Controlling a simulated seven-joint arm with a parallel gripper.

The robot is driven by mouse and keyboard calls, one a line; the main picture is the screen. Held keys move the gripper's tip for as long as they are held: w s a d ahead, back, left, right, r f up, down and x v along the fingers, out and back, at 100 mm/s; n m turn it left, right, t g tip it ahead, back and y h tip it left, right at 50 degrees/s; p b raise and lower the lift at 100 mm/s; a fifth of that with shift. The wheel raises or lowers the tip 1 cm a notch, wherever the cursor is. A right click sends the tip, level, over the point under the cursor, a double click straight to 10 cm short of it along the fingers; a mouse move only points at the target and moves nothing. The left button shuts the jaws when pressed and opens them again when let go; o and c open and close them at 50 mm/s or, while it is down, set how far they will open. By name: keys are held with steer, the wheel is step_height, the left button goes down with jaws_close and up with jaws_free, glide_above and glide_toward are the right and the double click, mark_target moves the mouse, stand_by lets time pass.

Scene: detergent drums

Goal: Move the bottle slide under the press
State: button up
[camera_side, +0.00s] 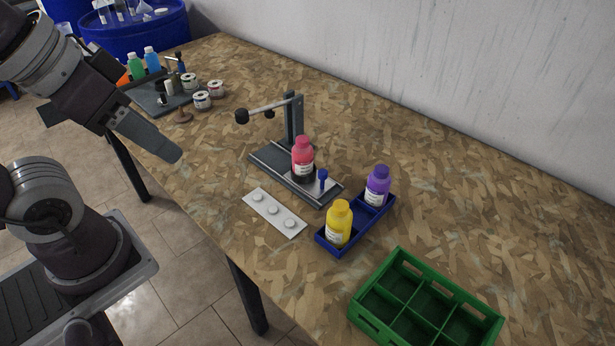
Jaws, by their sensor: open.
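The press stands mid-table, with a dark grey upright (292,118) and a lever arm (268,107) that ends in a black knob at the left. Its grey base (272,161) runs toward the lower right. A red bottle (303,157) stands upright on the slide (321,197) at the front right part of that base, out from under the upright. A small blue peg (323,181) stands at the slide's right, beside the bottle. My gripper (176,155) is at the left, above the table edge and apart from the press. Its fingers show nearly edge-on and hold nothing visible.
A white plate (274,213) with three round caps lies in front of the press. A blue tray (359,227) holds a yellow bottle (339,223) and a purple bottle (377,186). An empty green crate (398,257) is nearest. Jars (202,100) and a tray with bottles are at the back left.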

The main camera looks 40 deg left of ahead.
steer(key=shift+c, duration=0.3)
steer(key=n+g+y, duration=0.2)
steer(key=n+g, duration=0.1)
steer(key=n, duration=0.5)
glide_above(323, 172)
steer(key=s+d, duration=0.2)
steer(key=s, duration=0.2)
step_height(323, 172, down, 18)
steer(key=shift+n+t+y, duration=0.3)
steer(key=shift+n+y, duration=0.2)
steer(key=shift+y, duration=0.1)
steer(key=x, duration=0.4)
steer(key=d+x, duration=0.1)
steer(key=x, duration=0.6)
steer(key=shift+w+d+f, duration=0.2)
steer(key=shift+w+f, duration=0.1)
steer(key=shift+f, duration=0.25)
steer(key=shift+w+a+f, duration=0.1)
steer(key=shift+f, duration=0.2)
steer(key=shift+c, duration=0.3)
